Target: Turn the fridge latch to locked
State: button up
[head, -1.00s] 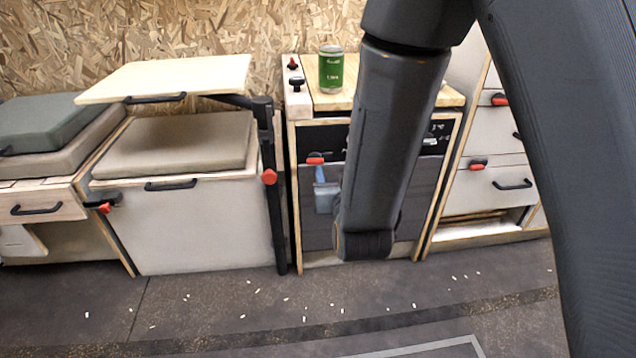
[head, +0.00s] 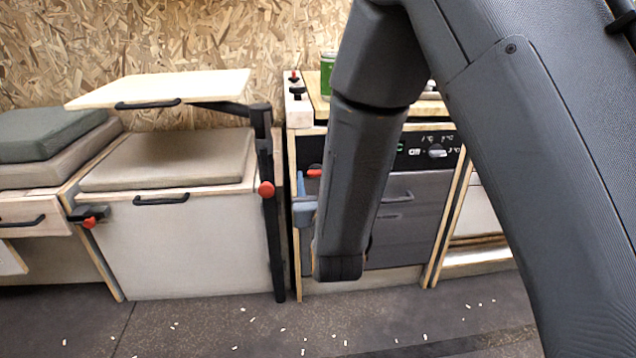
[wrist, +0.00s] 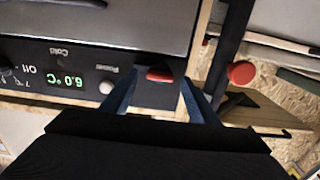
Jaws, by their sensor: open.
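The fridge (head: 400,205) is the grey-fronted unit with a black control panel, mostly behind my arm in the head view. Its red latch (head: 314,172) is at the front's upper left, partly hidden by my arm. In the wrist view the red latch (wrist: 160,74) lies roughly crosswise near the panel's edge. My gripper (wrist: 158,88) is open, with one blue finger on each side of the latch in that view. I cannot tell whether either finger touches it. In the head view the blue fingers of my gripper (head: 304,190) show just below and left of the latch.
The panel display (wrist: 66,81) reads 6.0 °C. A black post with a red knob (head: 266,189) stands left of the fridge, and the knob (wrist: 241,73) is close to my right finger in the wrist view. A green can (head: 327,75) stands on top.

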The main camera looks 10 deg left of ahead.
jog(key=shift+w+a, duration=0.1)
jog(key=shift+w, duration=0.3)
jog(key=c, duration=1.1)
jog(key=shift+o, duration=0.3)
